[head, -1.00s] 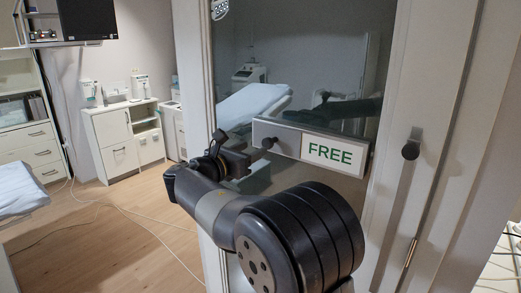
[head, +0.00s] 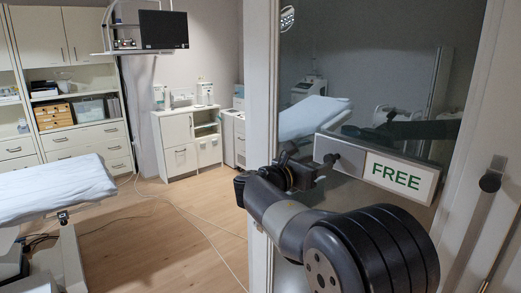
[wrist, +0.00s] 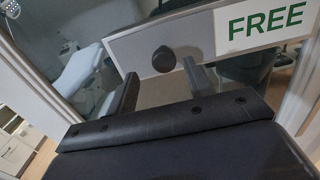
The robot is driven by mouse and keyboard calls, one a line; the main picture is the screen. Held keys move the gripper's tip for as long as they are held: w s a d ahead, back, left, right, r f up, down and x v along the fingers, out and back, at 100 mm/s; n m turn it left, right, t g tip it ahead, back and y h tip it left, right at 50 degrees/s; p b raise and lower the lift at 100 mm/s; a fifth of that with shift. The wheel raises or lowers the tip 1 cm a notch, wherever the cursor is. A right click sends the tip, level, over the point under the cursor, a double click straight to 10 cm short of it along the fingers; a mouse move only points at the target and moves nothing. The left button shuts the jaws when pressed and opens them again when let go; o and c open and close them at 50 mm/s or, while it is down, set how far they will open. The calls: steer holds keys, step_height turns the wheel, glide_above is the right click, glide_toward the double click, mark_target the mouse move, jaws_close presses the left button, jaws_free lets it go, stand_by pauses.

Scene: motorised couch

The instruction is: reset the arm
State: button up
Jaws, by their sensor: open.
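My arm stretches across the lower right of the head view, in front of a glass pane. My gripper (head: 312,172) is close to the left end of a sliding sign with green letters reading FREE (head: 398,178). In the wrist view my gripper (wrist: 162,86) has its two dark fingers apart, with nothing held between them. The sign's dark round knob (wrist: 164,60) shows just past and between the fingertips; whether a finger touches it I cannot tell. The sign's plate (wrist: 200,37) crosses the upper part of the wrist view.
A white door frame (head: 262,90) borders the glass, and a dark door knob (head: 490,182) is at the right. A couch with a white cover (head: 55,188) stands at the left. White cabinets (head: 188,140) line the back. Wooden floor (head: 160,235) with a cable lies between.

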mark_target(332, 160)
steer(key=p+x, duration=0.1)
steer(key=x, duration=0.5)
steer(key=shift+d+r, duration=0.1)
steer(key=shift+d, duration=0.2)
steer(key=shift+s+d, duration=0.2)
steer(key=shift+s, duration=0.15)
steer(key=shift+s, duration=0.1)
